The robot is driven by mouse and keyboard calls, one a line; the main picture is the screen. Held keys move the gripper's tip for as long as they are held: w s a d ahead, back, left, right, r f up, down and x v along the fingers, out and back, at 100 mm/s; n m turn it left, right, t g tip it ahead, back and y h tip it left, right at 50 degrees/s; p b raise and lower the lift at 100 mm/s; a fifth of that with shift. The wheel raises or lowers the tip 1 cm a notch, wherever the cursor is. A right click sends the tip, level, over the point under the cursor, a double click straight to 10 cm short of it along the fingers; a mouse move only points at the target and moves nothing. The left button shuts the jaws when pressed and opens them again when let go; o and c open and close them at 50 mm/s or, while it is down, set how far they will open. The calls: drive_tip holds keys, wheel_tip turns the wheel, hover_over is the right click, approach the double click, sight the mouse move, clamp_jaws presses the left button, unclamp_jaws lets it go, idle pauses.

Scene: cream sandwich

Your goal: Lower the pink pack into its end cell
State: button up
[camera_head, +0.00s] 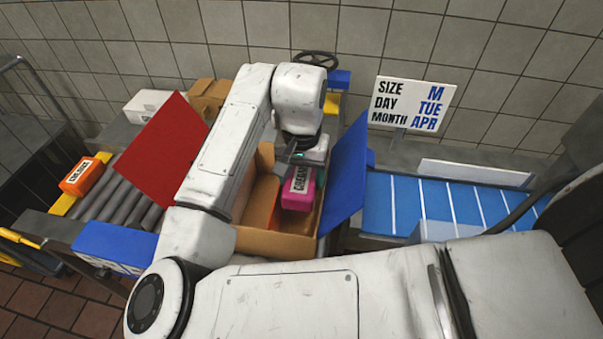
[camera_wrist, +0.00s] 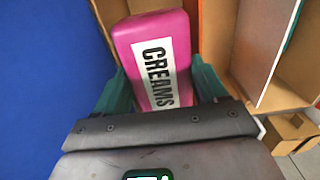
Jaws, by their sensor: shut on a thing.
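The pink pack (camera_head: 297,192), with a white CREAMS label, is held upright by my gripper (camera_head: 300,163) at the right end of the open cardboard box (camera_head: 265,243). In the wrist view the pink pack (camera_wrist: 154,60) sits between the two teal fingers, which are shut on it. A cardboard divider (camera_wrist: 262,45) shows to its right. In the head view the pack's lower part is beside the box's right wall, near the blue flap (camera_head: 345,178). The bottom of the pack and the floor of its cell are hidden.
An orange surface (camera_head: 273,212) shows inside the box. A red flap (camera_head: 160,150) stands left. A sign (camera_head: 412,104) reads SIZE M, DAY TUE, MONTH APR. A blue belt (camera_head: 450,195) runs right.

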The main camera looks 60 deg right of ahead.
drive_tip(key=o, duration=1.1)
wheel_tip(320, 180, up, 21)
drive_tip(key=p, duration=0.6)
drive_tip(key=shift+f, duration=0.1)
idle(0.6)
idle(1.0)
